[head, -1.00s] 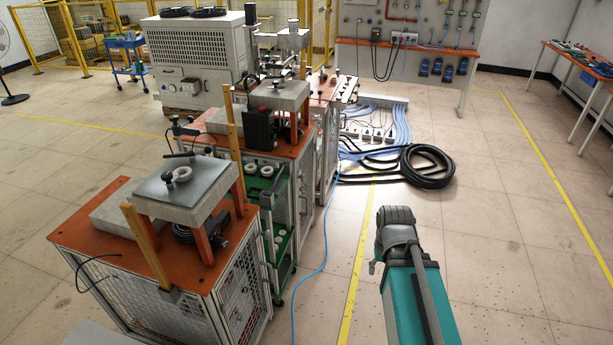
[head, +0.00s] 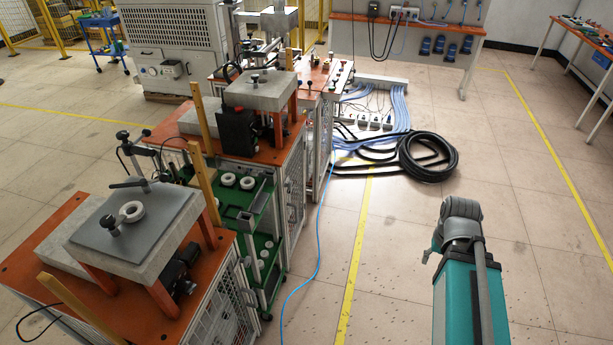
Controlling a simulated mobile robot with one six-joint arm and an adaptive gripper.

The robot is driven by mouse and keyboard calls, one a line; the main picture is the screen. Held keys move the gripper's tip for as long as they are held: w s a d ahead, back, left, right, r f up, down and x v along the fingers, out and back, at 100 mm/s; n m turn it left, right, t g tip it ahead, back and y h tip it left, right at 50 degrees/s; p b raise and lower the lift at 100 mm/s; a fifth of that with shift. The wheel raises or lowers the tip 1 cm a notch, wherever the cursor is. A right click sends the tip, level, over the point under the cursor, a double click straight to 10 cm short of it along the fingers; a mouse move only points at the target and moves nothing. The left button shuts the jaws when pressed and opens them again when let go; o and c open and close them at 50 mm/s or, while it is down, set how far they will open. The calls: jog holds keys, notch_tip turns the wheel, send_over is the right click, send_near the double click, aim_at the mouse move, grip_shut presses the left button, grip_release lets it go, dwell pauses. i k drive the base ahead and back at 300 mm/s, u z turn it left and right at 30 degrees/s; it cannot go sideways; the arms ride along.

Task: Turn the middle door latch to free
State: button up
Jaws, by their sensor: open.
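Three orange-topped cabinets stand in a row on the left. The middle cabinet (head: 160,135) has a mesh side door (head: 292,190) facing the aisle. Its latch is too small to make out, so I cannot tell how it is turned. The near cabinet (head: 195,290) and the far cabinet (head: 325,82) also have framed sides towards the aisle. My folded arm shows at the lower right, across the aisle and apart from the cabinets. I cannot make out my gripper in this view.
A green shelf trolley (head: 262,215) with white rings stands between the near and middle cabinets. A blue cable (head: 318,255) runs along the floor beside them. A black hose coil (head: 425,157) lies ahead. The floor (head: 390,250) between the cabinets and my arm is otherwise open.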

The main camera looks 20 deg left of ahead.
aim_at(289, 186)
jog(key=u, duration=0.15)
jog(key=i, duration=0.95)
jog(key=u, duration=0.6)
